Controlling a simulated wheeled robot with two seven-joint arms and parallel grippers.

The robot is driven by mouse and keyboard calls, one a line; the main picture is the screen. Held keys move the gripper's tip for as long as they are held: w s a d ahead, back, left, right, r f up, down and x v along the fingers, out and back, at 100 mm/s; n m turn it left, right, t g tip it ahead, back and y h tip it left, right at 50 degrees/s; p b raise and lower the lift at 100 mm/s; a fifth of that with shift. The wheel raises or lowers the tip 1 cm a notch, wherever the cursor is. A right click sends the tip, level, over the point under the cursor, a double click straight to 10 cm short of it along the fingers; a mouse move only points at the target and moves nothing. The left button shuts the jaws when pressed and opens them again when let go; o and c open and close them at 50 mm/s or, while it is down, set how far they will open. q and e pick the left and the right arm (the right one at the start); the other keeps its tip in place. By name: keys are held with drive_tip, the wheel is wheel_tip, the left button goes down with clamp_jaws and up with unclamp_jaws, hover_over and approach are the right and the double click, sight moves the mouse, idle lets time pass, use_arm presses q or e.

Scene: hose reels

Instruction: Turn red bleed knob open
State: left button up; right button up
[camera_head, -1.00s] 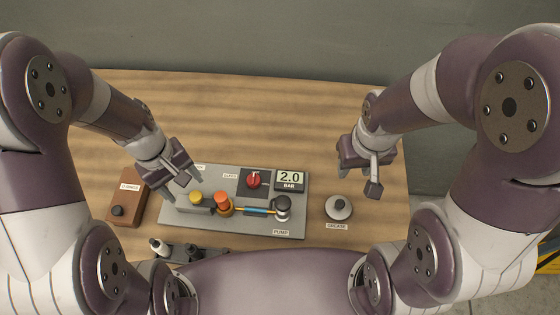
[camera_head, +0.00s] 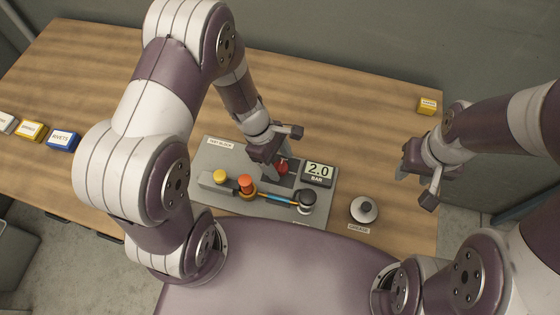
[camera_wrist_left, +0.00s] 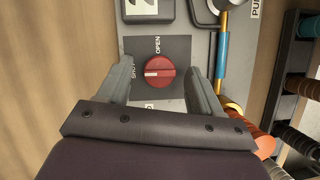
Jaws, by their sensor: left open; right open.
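The red bleed knob (camera_head: 283,168) sits on a dark plate on the grey panel (camera_head: 215,160). In the left wrist view the knob (camera_wrist_left: 160,72) is round, with a white mark on its left side toward the "SHUT" label; "OPEN" is printed above it. My left gripper (camera_head: 276,173) is open over the knob, partly hiding it in the head view. In the left wrist view its fingers (camera_wrist_left: 160,80) stand on either side of the knob with gaps; their height above the plate is unclear. My right gripper (camera_head: 418,178) is open and empty, right of the panel.
Beside the knob is a gauge (camera_head: 318,172) reading 2.0 BAR. A yellow cap (camera_head: 219,177), an orange cap (camera_head: 246,184) and a black pump knob (camera_head: 305,199) are close in front. A grease pot (camera_head: 364,209) stands right.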

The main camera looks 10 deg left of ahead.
use_arm(q)
drive_tip(key=shift+s+d+f, duration=0.15)
drive_tip(key=shift+f, duration=0.3)
drive_tip(key=c, duration=1.1)
drive_tip(key=shift+o, duration=0.2)
